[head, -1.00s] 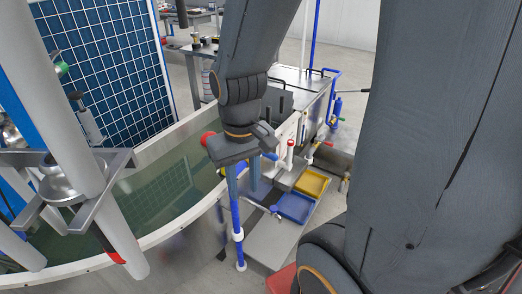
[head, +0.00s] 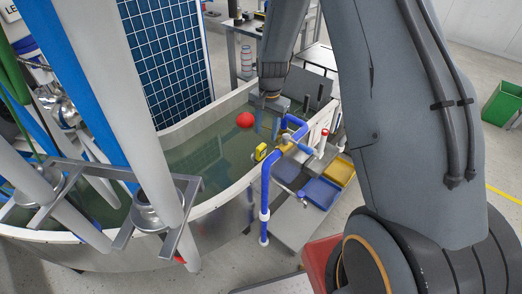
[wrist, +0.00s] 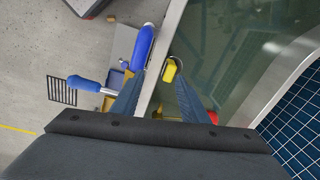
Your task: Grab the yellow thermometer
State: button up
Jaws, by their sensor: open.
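The yellow thermometer (head: 261,152) sits at the tank's inner rim, just left of the blue pipe. In the wrist view the yellow thermometer (wrist: 169,71) lies ahead between the two fingers, near the right one, with a thin ring at its top. My gripper (wrist: 160,92) is open and nothing is between its fingers. In the head view my gripper (head: 273,106) hangs over the tank beyond the thermometer; its fingertips are hard to make out there.
A blue pipe (head: 265,190) with a yellow-handled valve stands beside the thermometer. A red ball (head: 246,120) is near my gripper over the water. The curved tank rim (head: 222,205) runs below. Blue (head: 318,193) and yellow (head: 340,170) trays lie to the right. White columns stand at left.

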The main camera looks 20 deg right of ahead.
jog(key=m+p, duration=0.1)
jog(key=m, duration=0.1)
send_over(261, 146)
jog(key=d, duration=0.1)
jog(key=f, duration=0.4)
jog(key=shift+s+d+f, duration=0.15)
jog(key=shift+s+f, duration=0.1)
jog(key=shift+f, duration=0.15)
jog(key=shift+w+a+f+p, duration=0.15)
jog(key=shift+f+p, duration=0.4)
jog(key=shift+f, duration=0.75)
jog(key=shift+w+a+f+p, duration=0.15)
jog(key=shift+f+p, duration=0.45)
jog(key=shift+f, duration=0.7)
jog(key=shift+w+a+f+p, duration=0.1)
jog(key=shift+a+f+p, duration=0.3)
jog(key=shift+f, duration=0.9)
jog(key=shift+d, duration=0.15)
jog(key=shift+c, duration=0.2)
grip_shut()
